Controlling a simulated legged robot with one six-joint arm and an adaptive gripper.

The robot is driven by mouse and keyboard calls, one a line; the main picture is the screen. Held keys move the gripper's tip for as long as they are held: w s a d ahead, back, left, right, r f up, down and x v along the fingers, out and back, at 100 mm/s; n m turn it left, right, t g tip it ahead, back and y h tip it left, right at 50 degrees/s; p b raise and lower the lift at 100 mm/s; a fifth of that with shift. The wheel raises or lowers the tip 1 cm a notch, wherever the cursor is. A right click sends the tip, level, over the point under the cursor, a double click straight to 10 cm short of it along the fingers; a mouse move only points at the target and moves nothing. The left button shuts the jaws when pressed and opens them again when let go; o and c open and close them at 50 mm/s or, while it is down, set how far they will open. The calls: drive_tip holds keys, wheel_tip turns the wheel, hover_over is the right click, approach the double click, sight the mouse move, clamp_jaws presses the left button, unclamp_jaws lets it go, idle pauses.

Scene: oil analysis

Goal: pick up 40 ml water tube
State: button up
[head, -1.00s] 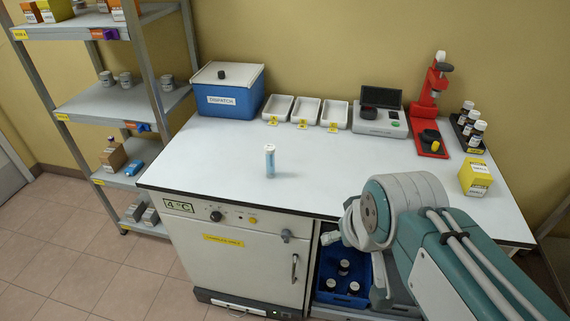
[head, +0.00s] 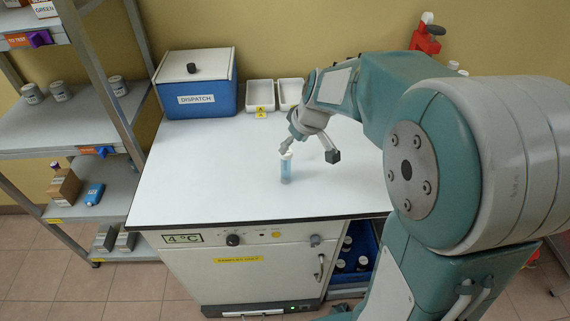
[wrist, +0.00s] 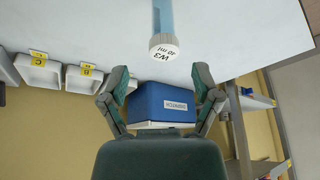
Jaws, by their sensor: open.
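The 40 ml water tube (head: 286,170) stands upright on the white worktop, pale blue with a white cap. In the wrist view its cap (wrist: 163,48) reads "W3 40 ml", and the blue tube body (wrist: 162,16) runs to the top edge. My gripper (head: 309,153) is open and empty, close to the tube's upper end. In the wrist view, my gripper's fingertips (wrist: 162,77) are spread wide, with the tube roughly centred ahead of them. The cap appears just beyond the fingertips. I cannot tell whether a finger touches it.
A blue DISPATCH box (head: 196,97) stands at the back left, beside white trays (head: 260,94). A metal shelf (head: 60,125) is on the left. A cabinet (head: 240,275) and a blue crate of bottles (head: 350,275) are below. The worktop (head: 210,180) left of the tube is clear.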

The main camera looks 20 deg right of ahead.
sight(283, 157)
drive_tip(key=shift+x, duration=1.1)
drive_tip(key=x, duration=0.2)
drive_tip(key=a+x, duration=0.1)
drive_tip(key=x, duration=0.1)
drive_tip(key=shift+f, duration=0.25)
drive_tip(key=shift+w+d+f, duration=0.1)
drive_tip(key=shift+w+f, duration=0.1)
drive_tip(key=shift+f, duration=0.25)
drive_tip(key=shift+d, duration=0.15)
drive_tip(key=c, duration=0.3)
clamp_jaws()
